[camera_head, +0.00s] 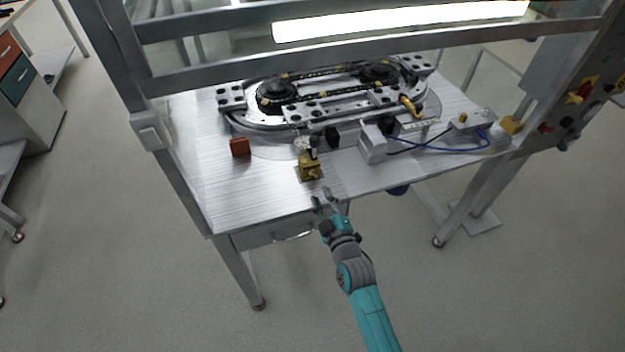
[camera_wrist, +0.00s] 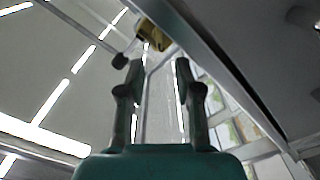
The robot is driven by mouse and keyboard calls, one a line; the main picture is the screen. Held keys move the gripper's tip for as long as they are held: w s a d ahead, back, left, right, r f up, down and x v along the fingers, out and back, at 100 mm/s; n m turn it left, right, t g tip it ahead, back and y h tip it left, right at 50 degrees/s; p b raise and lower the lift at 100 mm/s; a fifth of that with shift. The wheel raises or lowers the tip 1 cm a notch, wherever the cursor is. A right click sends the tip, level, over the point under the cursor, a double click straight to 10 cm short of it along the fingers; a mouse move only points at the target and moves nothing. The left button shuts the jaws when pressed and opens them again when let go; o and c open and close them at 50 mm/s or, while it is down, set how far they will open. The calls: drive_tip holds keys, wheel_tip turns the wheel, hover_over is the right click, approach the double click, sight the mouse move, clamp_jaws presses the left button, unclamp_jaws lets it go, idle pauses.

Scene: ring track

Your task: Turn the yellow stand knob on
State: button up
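A yellow block-like stand with a small knob-like part (camera_head: 310,168) is at the table's front edge. In the wrist view a yellow part (camera_wrist: 152,35) shows at the top, beyond the fingertips and beside the table edge. Which way the knob is turned is too small to tell. My gripper (camera_head: 324,198) is just in front of the table edge, below and slightly right of the yellow stand, apart from it. In the wrist view my gripper (camera_wrist: 159,66) has its two fingers spread with nothing between them.
The metal table (camera_head: 250,193) carries an oval ring track (camera_head: 300,120) behind the stand. An orange-brown block (camera_head: 240,147) lies to the left, a grey-white box (camera_head: 372,145) to the right. A frame beam crosses above. The table's front left is bare.

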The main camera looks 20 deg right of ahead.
sight(313, 176)
drive_tip(key=shift+w, duration=3.5)
clamp_jaws()
